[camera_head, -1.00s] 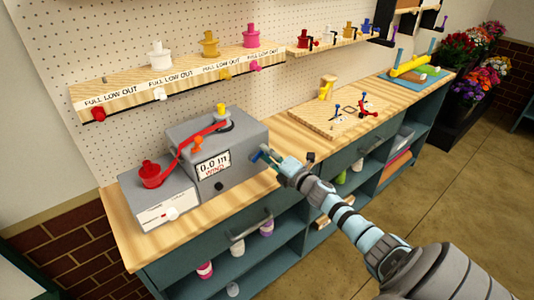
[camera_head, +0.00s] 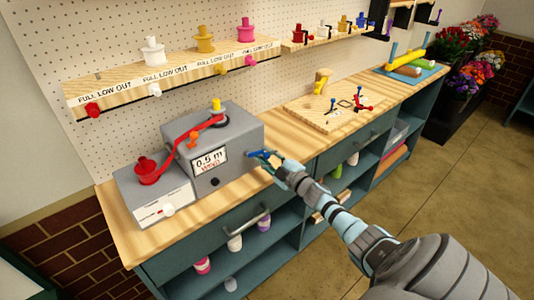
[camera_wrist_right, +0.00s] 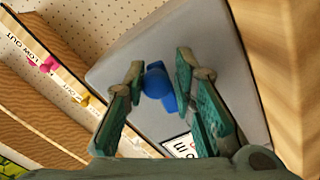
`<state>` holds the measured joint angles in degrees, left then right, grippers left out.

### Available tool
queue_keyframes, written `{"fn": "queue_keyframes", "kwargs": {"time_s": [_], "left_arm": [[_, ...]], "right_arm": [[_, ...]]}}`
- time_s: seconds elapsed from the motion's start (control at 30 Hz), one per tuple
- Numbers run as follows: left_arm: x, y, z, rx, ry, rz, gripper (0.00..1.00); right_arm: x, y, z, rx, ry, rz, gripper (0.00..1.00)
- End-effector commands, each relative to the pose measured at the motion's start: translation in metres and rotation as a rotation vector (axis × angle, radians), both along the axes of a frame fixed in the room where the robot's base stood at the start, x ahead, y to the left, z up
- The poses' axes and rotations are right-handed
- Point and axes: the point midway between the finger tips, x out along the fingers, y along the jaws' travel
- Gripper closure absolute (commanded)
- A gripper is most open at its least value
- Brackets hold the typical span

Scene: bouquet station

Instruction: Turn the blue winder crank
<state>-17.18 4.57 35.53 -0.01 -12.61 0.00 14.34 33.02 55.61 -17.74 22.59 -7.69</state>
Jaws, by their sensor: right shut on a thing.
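The grey winder (camera_head: 245,135) stands on the wooden counter. Its display (camera_head: 210,161) reads 0.5 m. The blue crank (camera_head: 262,154) sticks out from the right side of the winder. My right gripper (camera_head: 272,161) is at the crank and shut on it. In the right wrist view the blue crank knob (camera_wrist_right: 158,85) sits between the two fingers, with the grey winder face behind it. A red ribbon (camera_head: 190,138) runs from the red spool (camera_head: 147,170) over the winder top. My left gripper is not in view.
A shelf with white, yellow and pink spools (camera_head: 252,33) hangs above the winder. A wooden board (camera_head: 325,112) with small coloured cranks lies on the counter to the right. Flowers (camera_head: 470,70) stand beyond the counter's far end.

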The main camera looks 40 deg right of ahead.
Motion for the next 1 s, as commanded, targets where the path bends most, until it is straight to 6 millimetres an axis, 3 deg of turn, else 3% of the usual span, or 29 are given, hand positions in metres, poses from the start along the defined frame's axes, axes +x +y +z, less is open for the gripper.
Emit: {"fn": "queue_keyframes", "kwargs": {"time_s": [1.0], "left_arm": [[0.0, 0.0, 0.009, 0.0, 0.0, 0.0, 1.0]], "right_arm": [[0.003, 0.027, -0.022, 0.966, -0.034, 0.006, 1.0]]}}
